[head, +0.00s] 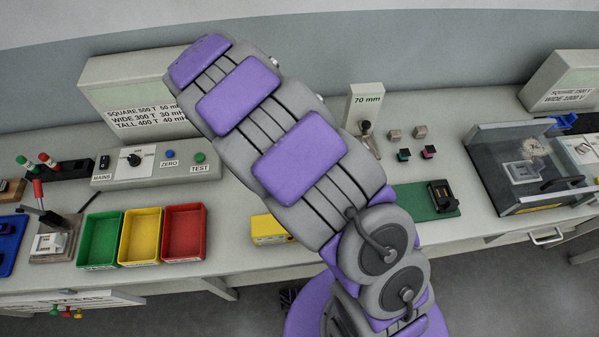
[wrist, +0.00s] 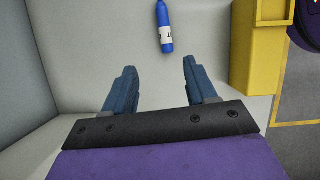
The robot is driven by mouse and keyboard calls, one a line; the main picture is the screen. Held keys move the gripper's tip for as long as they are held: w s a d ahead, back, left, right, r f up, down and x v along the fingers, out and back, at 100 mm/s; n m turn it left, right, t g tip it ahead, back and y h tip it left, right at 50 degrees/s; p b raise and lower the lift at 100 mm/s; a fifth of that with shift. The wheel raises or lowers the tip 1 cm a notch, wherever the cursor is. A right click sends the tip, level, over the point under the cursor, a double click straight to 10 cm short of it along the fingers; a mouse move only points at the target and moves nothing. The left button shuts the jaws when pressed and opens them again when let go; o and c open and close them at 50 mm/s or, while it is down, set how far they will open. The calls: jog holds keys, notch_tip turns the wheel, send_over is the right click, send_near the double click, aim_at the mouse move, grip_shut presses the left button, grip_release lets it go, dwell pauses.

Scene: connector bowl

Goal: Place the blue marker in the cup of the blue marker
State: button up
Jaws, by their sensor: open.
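The blue marker (wrist: 165,22) lies on the pale surface in the wrist view, with a white label on its side; its upper end runs out of the picture. My gripper (wrist: 160,67) is open and empty, and the marker lies just beyond the gap between its fingertips, apart from both. In the head view my arm covers the middle of the bench, and neither gripper nor marker can be seen.
A yellow block (wrist: 256,60) stands right of the marker, near the bench edge. A grey wall (wrist: 22,75) rises on the left. In the head view, green (head: 100,240), yellow (head: 140,237) and red (head: 184,232) bins stand at the front left. A clear-lidded case (head: 510,204) stands right.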

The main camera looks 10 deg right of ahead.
jog(key=b+x, duration=0.2)
jog(key=x, duration=1)
jog(key=shift+s+f, duration=0.1)
jog(key=shift+s+b+x, duration=0.15)
jog(key=shift+b+x, duration=0.35)
jog(key=shift+x, duration=0.8)
jog(key=shift+s+b+x, duration=0.2)
jog(key=shift+b+x, duration=0.25)
jog(key=shift+x, duration=0.8)
jog(key=shift+a, duration=0.15)
jog(key=shift+c, duration=0.2)
jog(key=shift+f, duration=0.1)
grip_shut()
